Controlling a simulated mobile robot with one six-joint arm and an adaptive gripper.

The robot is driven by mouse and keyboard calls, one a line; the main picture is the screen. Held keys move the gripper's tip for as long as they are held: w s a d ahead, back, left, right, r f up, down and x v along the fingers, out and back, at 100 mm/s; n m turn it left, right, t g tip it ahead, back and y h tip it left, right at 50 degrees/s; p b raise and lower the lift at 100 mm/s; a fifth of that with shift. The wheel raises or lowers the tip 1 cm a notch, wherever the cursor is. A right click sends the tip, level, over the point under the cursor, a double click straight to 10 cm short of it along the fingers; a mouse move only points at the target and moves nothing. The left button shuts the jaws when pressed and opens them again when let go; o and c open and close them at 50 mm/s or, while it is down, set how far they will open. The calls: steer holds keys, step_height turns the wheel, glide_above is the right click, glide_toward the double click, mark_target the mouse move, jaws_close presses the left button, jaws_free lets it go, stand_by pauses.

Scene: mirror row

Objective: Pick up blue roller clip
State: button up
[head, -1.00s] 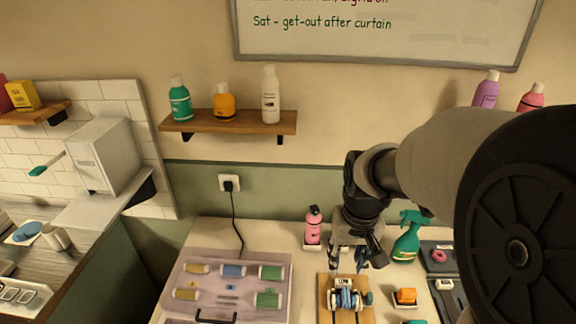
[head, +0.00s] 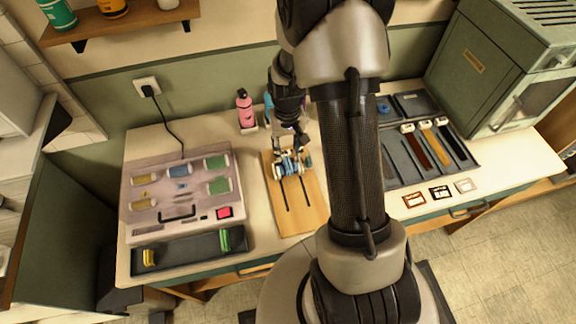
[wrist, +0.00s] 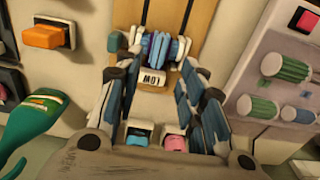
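A blue ribbed piece (head: 290,164) sits on the wooden board; in the wrist view it shows as blue and purple discs (wrist: 160,47) behind a white tag reading LOW. I cannot tell for sure whether it is the blue roller clip. The roller case (head: 132,224) at the left holds yellow, blue and green rollers, with a small blue piece (head: 181,187) under its blue roller (head: 179,171). My gripper (wrist: 158,82) is open and empty, pointing down near the back end of the board. In the head view my gripper (head: 289,148) partly hides the ribbed piece.
A black tray (head: 185,249) with yellow and green clips lies before the case. A pink bottle (head: 245,110) stands behind the board (head: 300,214). A green spray bottle (wrist: 35,118) and an orange block (wrist: 45,36) are close beside my gripper. Dark trays (head: 408,165) fill the table's right side.

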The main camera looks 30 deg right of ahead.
mark_target(288, 163)
step_height(288, 163, down, 6)
steer(key=shift+f+b, duration=0.25)
steer(key=shift+b, duration=0.4)
steer(key=shift+s+r, duration=0.1)
jaws_close()
